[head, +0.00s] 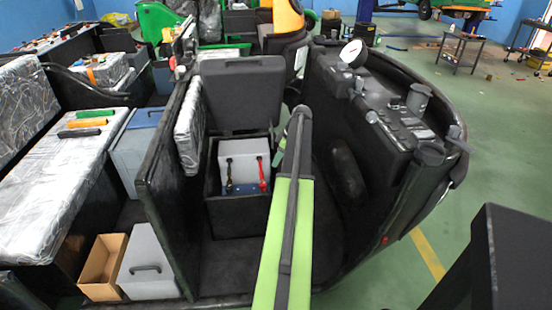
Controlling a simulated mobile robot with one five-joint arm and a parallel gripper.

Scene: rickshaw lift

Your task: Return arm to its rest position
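My arm, with green and dark grey links, reaches from the bottom middle of the head view up into the open vehicle. Its upper end is a dark rounded joint near the middle of the picture. A small green part shows just left of and below that joint, partly behind the arm. I cannot make out any gripper fingers; my gripper is not visible in this view. Nothing held can be seen.
A black box (236,213) with a grey battery (243,160) and red and black leads stands left of my arm, its lid raised. The black dashboard (385,130) is to the right. A cardboard box (102,265) sits lower left. Green floor (495,130) is open at right.

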